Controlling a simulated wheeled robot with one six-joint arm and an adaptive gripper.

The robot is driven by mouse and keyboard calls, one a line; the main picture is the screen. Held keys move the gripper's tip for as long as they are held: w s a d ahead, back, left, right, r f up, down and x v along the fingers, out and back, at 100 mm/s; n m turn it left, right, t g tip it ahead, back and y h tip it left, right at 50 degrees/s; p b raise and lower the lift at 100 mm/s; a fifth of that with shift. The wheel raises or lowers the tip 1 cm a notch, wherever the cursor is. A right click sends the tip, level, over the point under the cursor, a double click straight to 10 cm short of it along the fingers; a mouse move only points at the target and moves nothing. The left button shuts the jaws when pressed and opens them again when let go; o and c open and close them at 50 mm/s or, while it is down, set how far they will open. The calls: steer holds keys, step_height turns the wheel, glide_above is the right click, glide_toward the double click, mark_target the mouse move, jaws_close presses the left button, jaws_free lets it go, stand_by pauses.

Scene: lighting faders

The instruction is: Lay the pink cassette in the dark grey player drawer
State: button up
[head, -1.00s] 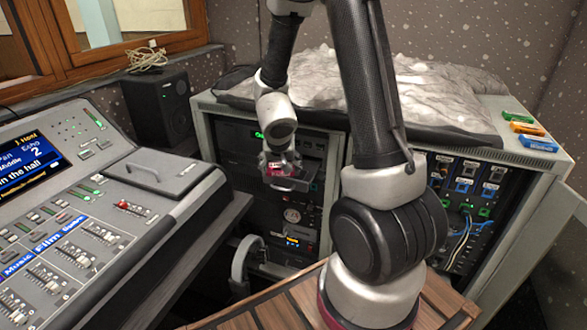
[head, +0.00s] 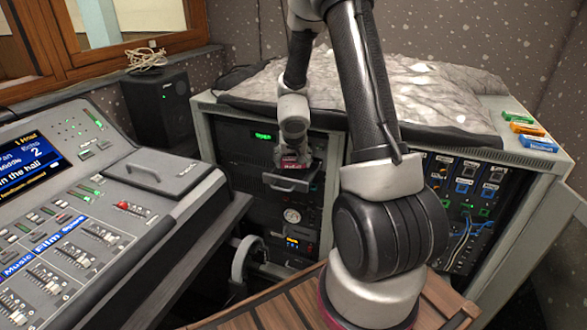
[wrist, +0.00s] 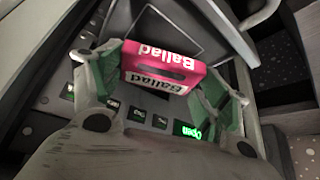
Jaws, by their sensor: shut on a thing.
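The pink cassette (wrist: 162,68), labelled "Ballad", is held between the green-padded fingers of my gripper (wrist: 162,90) in the wrist view. In the head view the cassette (head: 289,163) shows as a small reddish patch under my gripper (head: 291,152). The dark grey player drawer (head: 286,183) stands pulled out from the rack, just below and in front of the gripper. In the wrist view, a dark tray that looks like the drawer (wrist: 205,22) lies beyond the cassette. I cannot tell whether the cassette touches the drawer.
Lit buttons, one reading "Open" (wrist: 187,131), lie below the cassette in the wrist view. The mixing console (head: 90,215) fills the left. Blue, orange and green cassettes (head: 538,143) lie on the rack top at the right. A grey cover (head: 400,95) lies on top.

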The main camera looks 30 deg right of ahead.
mark_target(293, 164)
steer(key=shift+f, duration=1.5)
steer(key=shift+w+d+f, duration=0.15)
steer(key=shift+w+f, duration=0.05)
steer(key=shift+f, duration=0.25)
steer(key=shift+f, duration=0.1)
steer(key=o, duration=1)
steer(key=shift+o, duration=0.2)
